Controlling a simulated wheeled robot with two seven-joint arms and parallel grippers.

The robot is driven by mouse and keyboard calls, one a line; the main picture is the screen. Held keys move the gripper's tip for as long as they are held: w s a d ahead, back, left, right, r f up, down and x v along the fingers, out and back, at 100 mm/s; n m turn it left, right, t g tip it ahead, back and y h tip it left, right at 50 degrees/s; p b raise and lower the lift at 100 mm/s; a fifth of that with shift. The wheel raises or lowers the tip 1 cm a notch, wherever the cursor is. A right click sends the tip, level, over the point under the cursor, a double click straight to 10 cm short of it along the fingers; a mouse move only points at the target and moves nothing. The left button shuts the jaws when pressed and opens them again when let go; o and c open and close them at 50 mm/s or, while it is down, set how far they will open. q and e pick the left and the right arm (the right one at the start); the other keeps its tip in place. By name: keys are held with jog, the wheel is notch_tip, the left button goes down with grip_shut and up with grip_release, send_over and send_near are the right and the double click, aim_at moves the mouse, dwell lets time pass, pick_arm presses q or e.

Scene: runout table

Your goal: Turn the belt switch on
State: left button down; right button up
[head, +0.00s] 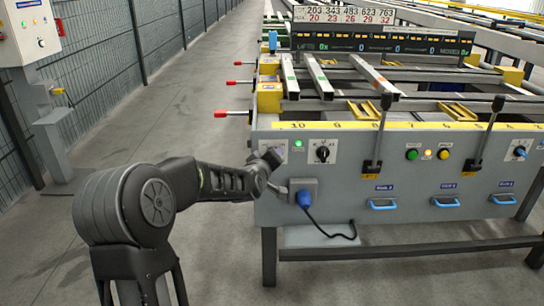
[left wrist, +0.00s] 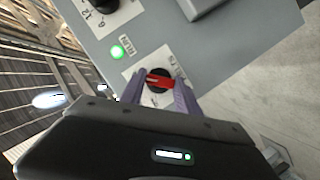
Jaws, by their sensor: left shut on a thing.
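The belt switch (left wrist: 159,83) shows in the left wrist view as a black round knob with a red handle on a white plate. My left gripper (left wrist: 161,92) is shut on the red handle, with one finger on each side. The handle lies slightly tilted across the picture; the plate's lettering is partly hidden and too small to read. In the head view my left gripper (head: 274,157) is at the left end of the grey panel (head: 350,178) and covers most of the switch. A green lamp (left wrist: 117,52) beside the plate is lit. My right gripper is not in view.
A black dial (head: 322,152) sits right of the lit green lamp (head: 297,143). Below are a grey socket box with a blue plug (head: 304,198) and its hanging cable. Two upright black levers (head: 379,130) (head: 488,130) stand in front of the panel.

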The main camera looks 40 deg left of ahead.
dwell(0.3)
pick_arm(q)
jog(key=c, duration=0.9)
grip_release()
jog(key=p+v, duration=0.1)
jog(key=v, duration=0.6)
jog(key=shift+s+d+r, duration=0.1)
jog(key=shift+s, duration=0.25)
